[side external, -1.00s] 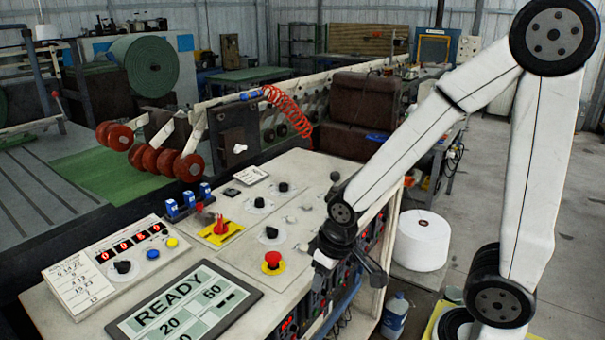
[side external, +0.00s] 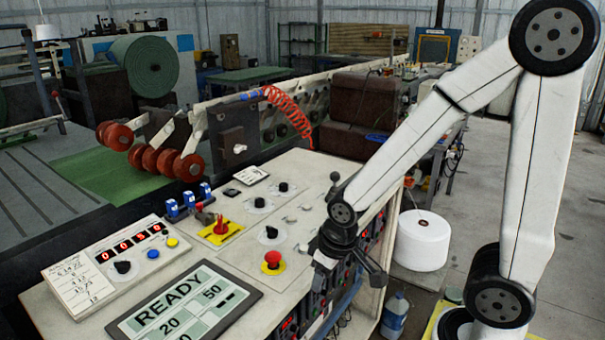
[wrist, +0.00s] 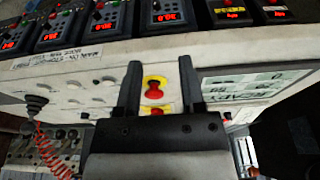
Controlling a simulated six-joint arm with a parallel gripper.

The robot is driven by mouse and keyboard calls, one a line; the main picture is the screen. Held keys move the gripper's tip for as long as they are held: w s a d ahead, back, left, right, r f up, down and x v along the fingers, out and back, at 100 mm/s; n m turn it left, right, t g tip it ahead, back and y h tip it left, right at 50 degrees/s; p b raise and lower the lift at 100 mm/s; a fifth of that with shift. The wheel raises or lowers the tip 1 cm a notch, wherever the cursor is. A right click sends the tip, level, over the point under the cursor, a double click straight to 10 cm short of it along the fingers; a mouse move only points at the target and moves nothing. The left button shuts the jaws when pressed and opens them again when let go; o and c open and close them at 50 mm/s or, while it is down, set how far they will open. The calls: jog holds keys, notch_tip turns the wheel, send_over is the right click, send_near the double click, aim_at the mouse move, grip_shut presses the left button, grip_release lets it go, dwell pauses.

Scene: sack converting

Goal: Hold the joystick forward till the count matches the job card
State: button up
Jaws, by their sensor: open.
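The joystick (side external: 335,178) has a dark ball top and stands at the panel's right edge, partly behind my wrist. In the wrist view the joystick (wrist: 37,102) shows at the left with its dark boot. My gripper (side external: 350,262) is open and empty, off the panel's right edge and apart from the joystick. In the wrist view my gripper's two fingers (wrist: 160,65) frame a red control on yellow. The count display (side external: 132,241) shows red digits, too small to read surely. The job card (side external: 78,289) beside it carries handwritten lines, mostly illegible.
A red emergency button (side external: 272,259) on yellow and a red rotary switch (side external: 220,226) stand on the panel near my gripper. A tablet (side external: 185,305) reads READY. A white roll (side external: 421,241) stands on the floor to the right. Space above the panel is open.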

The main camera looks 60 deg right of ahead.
jog(key=shift+c, duration=0.2)
jog(key=shift+d, duration=0.1)
grip_shut()
jog(key=w+d+m+t+h, duration=0.1)
jog(key=w+d+m+t, duration=0.1)
jog(key=d+m, duration=0.2)
jog(key=w+d+m+t+h, duration=0.1)
jog(key=w+d+m+t, duration=0.1)
jog(key=d+m, duration=0.2)
jog(key=w+d+m+t+h, duration=0.1)
jog(key=w+d+m+t, duration=0.1)
jog(key=d, duration=0.4)
jog(key=shift+w+d+m, duration=0.3)
jog(key=shift+w+m, duration=0.25)
jog(key=shift+m, duration=0.55)
jog(key=d+m+t+h, duration=0.1)
jog(key=d+m, duration=0.1)
jog(key=d, duration=0.1)
jog(key=d+r+m+t+h, duration=0.1)
jog(key=d+m, duration=0.2)
jog(key=shift+s+r, duration=0.15)
jog(key=shift+r, duration=0.05)
jog(key=s+d+r+m+t+h, duration=0.2)
jog(key=d+m+h, duration=0.1)
jog(key=d+m, duration=0.3)
jog(key=shift+s+d+r+h, duration=0.2)
jog(key=shift+s+d+h, duration=0.2)
jog(key=shift+d, duration=0.05)
